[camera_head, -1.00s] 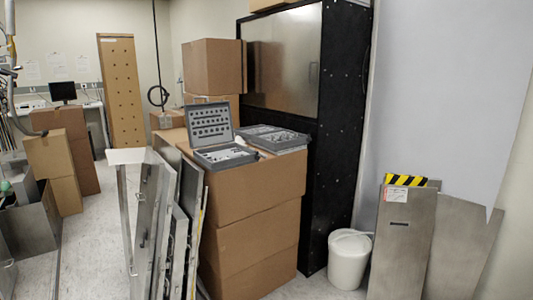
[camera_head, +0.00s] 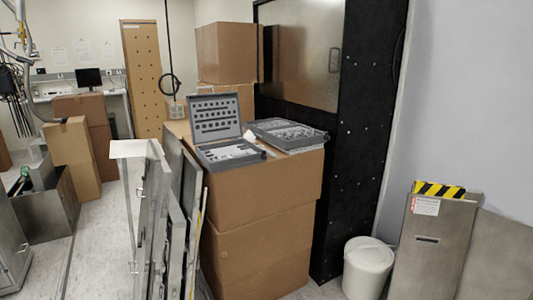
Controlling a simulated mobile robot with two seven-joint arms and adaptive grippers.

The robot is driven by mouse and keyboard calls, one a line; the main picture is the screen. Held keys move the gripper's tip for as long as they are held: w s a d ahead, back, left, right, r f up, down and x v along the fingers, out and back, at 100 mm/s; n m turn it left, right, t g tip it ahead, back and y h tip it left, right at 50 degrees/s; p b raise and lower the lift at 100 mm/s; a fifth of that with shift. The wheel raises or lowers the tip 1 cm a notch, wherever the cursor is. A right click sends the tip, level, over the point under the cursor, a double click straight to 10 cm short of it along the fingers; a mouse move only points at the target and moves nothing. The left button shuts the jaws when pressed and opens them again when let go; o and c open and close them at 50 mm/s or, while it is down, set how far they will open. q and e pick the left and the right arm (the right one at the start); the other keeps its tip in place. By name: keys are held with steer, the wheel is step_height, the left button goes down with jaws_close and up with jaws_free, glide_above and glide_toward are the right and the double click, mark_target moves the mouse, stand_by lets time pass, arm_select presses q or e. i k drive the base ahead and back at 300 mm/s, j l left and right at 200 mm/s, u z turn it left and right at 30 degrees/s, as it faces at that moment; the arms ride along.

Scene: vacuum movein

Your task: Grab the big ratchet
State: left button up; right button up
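An open grey tool case (camera_head: 217,126) stands on top of a stack of cardboard boxes, its lid upright with rows of small dark tools or sockets. Its lower tray (camera_head: 230,152) lies flat with light-coloured contents. A second grey case or tray (camera_head: 288,135) with tools lies beside it on the right. The pieces are too small to tell which one is the big ratchet. Neither of my grippers is in view.
The cardboard stack (camera_head: 262,195) bears the cases. Metal panels (camera_head: 150,215) lean at its left front. A black cabinet (camera_head: 352,130) stands behind, a white bucket (camera_head: 367,268) and a metal panel (camera_head: 430,245) at right.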

mark_target(269, 152)
steer(key=i+l+u, duration=0.15)
steer(key=i+l, duration=0.4)
steer(key=i+l+u, duration=0.15)
steer(key=i+l, duration=0.35)
steer(key=l, duration=0.15)
